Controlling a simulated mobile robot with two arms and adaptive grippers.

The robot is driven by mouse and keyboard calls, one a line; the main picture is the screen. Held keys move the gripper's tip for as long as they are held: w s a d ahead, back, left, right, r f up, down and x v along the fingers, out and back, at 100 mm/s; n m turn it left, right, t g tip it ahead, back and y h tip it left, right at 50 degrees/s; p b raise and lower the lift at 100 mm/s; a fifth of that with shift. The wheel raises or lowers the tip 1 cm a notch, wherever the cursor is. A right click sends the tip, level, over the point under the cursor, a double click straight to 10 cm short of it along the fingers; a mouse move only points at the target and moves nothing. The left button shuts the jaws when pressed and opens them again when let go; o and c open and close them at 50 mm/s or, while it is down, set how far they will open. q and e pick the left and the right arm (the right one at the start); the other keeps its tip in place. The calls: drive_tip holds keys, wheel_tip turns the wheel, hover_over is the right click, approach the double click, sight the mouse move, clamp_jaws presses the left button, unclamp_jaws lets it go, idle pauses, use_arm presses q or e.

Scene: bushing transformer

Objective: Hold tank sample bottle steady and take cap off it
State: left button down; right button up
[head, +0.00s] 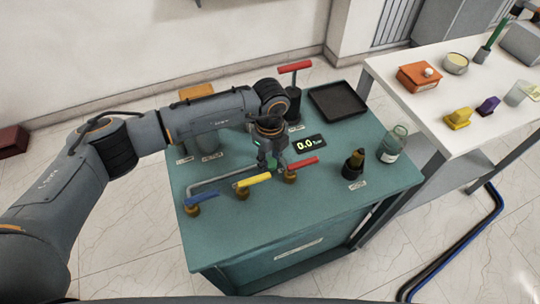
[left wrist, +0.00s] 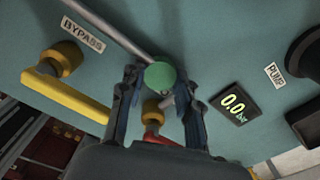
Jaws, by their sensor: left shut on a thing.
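A clear glass bottle (head: 392,142) with a pale label stands upright at the right edge of the teal bench (head: 230,250). Its open-looking mouth shows no cap. My left gripper (head: 267,155) is over the middle of the bench, away from the bottle, pointing down. It is shut on a small round green cap-like thing (left wrist: 160,75), which sits between the fingertips in the left wrist view. Whether it is the bottle's cap I cannot tell. My right gripper is not in view.
Below the left gripper are a pipe and valves with blue (head: 202,197), yellow (head: 253,180) and red (head: 303,163) handles. A gauge reading 0.0 (head: 310,143), a dark bottle-like item (head: 354,164) and a black tray (head: 338,101) are nearby. A white table (head: 440,105) stands right.

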use_arm(q)
drive_tip(key=shift+f, duration=0.15)
drive_tip(key=c, duration=0.9)
unclamp_jaws()
drive_tip(key=shift+c, duration=0.2)
